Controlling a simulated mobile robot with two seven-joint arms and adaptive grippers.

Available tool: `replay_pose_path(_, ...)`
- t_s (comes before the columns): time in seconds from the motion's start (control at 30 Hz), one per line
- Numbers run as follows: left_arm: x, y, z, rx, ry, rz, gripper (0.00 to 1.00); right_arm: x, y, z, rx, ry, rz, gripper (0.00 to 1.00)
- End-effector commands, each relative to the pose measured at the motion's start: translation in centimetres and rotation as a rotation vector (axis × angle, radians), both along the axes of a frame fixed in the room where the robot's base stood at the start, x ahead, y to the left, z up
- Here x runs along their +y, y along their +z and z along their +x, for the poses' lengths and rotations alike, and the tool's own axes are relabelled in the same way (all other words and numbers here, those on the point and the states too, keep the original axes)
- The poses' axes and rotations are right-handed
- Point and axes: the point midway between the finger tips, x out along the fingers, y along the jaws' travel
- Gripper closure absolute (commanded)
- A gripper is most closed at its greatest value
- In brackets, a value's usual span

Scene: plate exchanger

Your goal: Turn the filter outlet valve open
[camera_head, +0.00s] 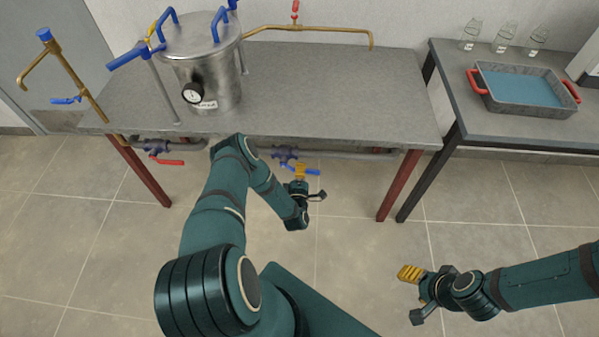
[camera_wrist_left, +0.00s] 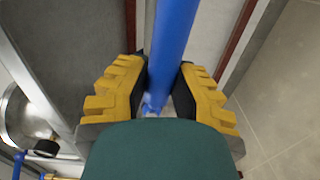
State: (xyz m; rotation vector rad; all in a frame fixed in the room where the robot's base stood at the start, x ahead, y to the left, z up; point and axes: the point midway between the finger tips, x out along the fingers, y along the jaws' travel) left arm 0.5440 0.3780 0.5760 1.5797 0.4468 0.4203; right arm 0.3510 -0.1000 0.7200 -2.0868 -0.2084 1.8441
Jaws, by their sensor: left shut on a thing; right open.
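A blue valve lever (camera_head: 314,172) shows under the front edge of the table, beside a dark valve body (camera_head: 285,155) on a horizontal pipe. My left gripper (camera_head: 301,171) is at this lever. In the left wrist view, the yellow fingers of my left gripper (camera_wrist_left: 160,88) are shut on the blue lever (camera_wrist_left: 173,40), one on each side. Part of the lever is hidden by the fingers and the wrist. I cannot read a label for this valve. My right gripper (camera_head: 411,294) is open and empty above the floor at the lower right.
Another valve with a red lever (camera_head: 167,161) is on the pipe to the left. A steel vessel (camera_head: 205,75) with a gauge stands on the grey table (camera_head: 330,95). A side table (camera_head: 500,125) holds a tray (camera_head: 485,95) and glass flasks (camera_head: 503,40). The floor in front is clear.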

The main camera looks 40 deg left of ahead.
Motion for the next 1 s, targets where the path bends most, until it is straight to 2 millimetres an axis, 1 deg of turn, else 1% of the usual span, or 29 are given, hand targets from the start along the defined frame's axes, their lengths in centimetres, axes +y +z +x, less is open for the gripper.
replay_pose_path(0.03,0.03,0.56,0.37,-0.022,-0.002,-0.013,1.00,0.00,0.00,0.01,0.000,0.000,0.000,0.44)
replay_pose_path(0.1,0.03,0.71,0.38,-0.032,-0.002,-0.029,1.00,0.00,-0.01,0.01,0.000,0.000,0.000,0.44)
replay_pose_path(0.7,0.05,0.94,0.39,-0.050,-0.002,-0.056,1.00,0.00,-0.02,0.01,0.000,0.000,0.000,0.44)
replay_pose_path(0.73,0.06,0.94,0.39,-0.050,-0.002,-0.056,0.63,0.00,-0.02,0.01,0.000,0.000,0.000,0.44)
replay_pose_path(0.8,0.06,0.87,0.33,-0.048,-0.001,-0.056,0.44,0.01,-0.02,0.01,0.000,0.000,0.000,0.44)
replay_pose_path(1.0,0.04,0.67,0.16,-0.042,0.000,-0.057,0.44,0.00,-0.03,0.01,0.000,0.000,0.000,0.44)
